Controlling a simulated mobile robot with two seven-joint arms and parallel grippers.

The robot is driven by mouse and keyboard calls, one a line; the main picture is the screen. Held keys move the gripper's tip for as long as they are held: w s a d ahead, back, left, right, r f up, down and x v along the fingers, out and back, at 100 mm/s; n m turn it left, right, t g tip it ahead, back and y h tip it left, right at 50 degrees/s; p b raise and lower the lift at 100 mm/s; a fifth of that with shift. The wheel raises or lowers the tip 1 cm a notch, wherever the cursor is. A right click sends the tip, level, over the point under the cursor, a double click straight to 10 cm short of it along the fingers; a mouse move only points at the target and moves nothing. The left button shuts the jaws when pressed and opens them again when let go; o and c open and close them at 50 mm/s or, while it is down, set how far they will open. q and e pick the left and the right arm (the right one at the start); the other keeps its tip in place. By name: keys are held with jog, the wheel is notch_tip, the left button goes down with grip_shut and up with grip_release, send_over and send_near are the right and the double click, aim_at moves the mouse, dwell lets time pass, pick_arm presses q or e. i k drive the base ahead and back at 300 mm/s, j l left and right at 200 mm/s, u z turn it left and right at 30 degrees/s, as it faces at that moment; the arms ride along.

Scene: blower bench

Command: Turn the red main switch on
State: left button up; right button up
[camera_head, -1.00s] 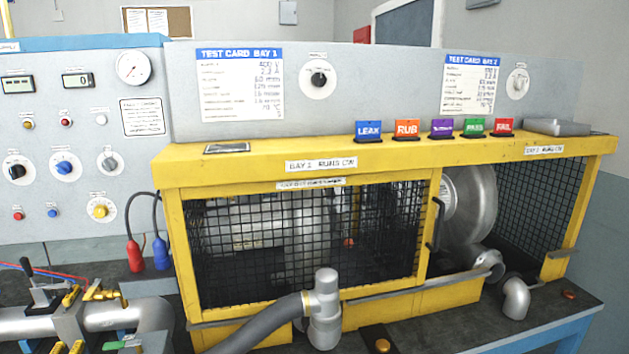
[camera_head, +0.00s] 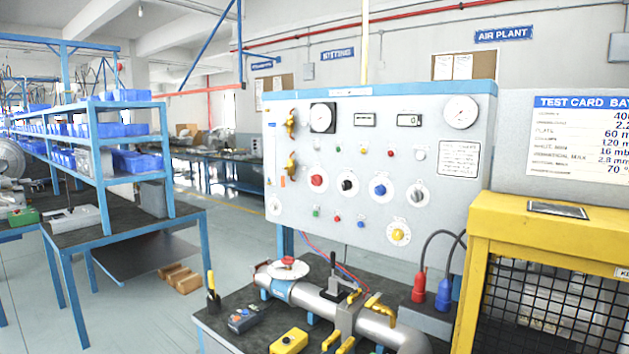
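A red rotary knob (camera_head: 317,181) sits on a round white dial plate at the left end of a row of knobs on the grey control panel (camera_head: 300,237). It is the likely main switch, but its label and pointer setting are too small to read. To its right are a black knob (camera_head: 347,186), a blue knob (camera_head: 380,189) and a grey knob (camera_head: 417,195). A small red button (camera_head: 337,219) sits below the row. Neither of my grippers is in view.
The dark bench (camera_head: 225,338) below the panel carries a grey pipe (camera_head: 314,302), a yellow box (camera_head: 289,341) and red and blue plugs (camera_head: 419,287). The yellow cage (camera_head: 552,235) stands at the right. A blue shelved table (camera_head: 124,221) is at left, with open floor between.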

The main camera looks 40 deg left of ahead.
aim_at(316, 180)
jog(key=u, duration=1.1)
